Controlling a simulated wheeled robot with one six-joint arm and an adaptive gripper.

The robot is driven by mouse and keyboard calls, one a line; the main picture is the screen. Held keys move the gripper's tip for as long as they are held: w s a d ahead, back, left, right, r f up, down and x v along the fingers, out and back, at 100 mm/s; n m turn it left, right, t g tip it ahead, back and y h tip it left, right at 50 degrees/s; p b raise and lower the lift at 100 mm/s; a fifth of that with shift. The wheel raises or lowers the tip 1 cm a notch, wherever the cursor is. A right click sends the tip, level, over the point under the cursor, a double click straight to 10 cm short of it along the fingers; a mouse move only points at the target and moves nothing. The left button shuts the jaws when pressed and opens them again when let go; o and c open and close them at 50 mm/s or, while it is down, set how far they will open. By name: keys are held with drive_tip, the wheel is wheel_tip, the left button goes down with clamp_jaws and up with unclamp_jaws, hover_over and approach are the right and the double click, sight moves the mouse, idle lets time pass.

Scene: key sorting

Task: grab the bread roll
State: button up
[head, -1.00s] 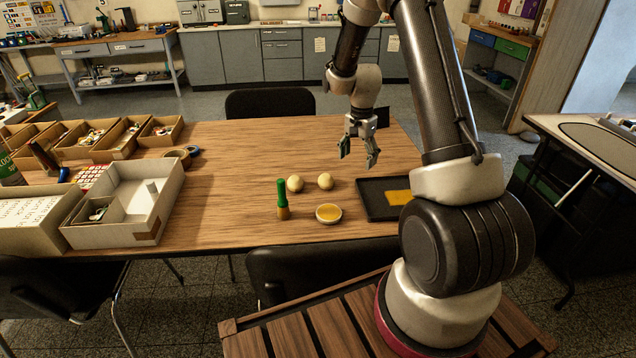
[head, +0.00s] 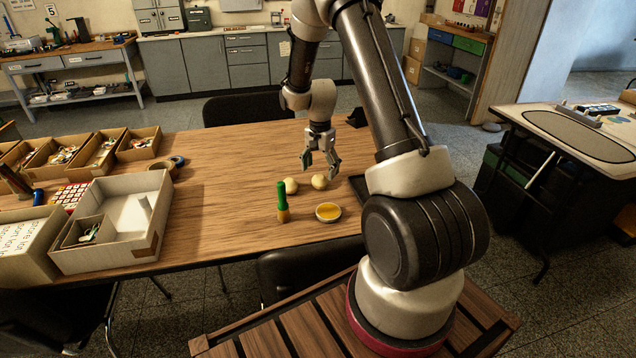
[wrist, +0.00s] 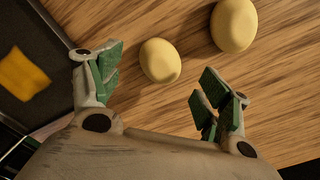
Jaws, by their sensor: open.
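Two pale yellow, rounded, roll-like things lie side by side on the wooden table; I cannot tell for sure which is the bread roll. The right one (head: 320,181) is just below my gripper (head: 320,172) in the head view. In the wrist view this roll-like thing (wrist: 160,61) shows between and beyond the green-padded fingers of my gripper (wrist: 158,82), apart from both. The other roll-like thing (head: 291,186) is to its left; in the wrist view it is the larger one (wrist: 234,25) at the top right. My gripper is open and empty.
A green-topped bottle-like thing (head: 282,203) stands upright near the rolls, beside a round dish with yellow contents (head: 328,212). A dark tray (wrist: 45,90) with a yellow piece (wrist: 22,74) is close by. Boxes (head: 115,236) fill the table's left side.

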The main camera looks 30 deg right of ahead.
sight(320, 176)
wheel_tip(320, 176, down, 4)
drive_tip(key=shift+f, duration=0.25)
drive_tip(key=c, duration=1)
drive_tip(key=shift+c, duration=0.2)
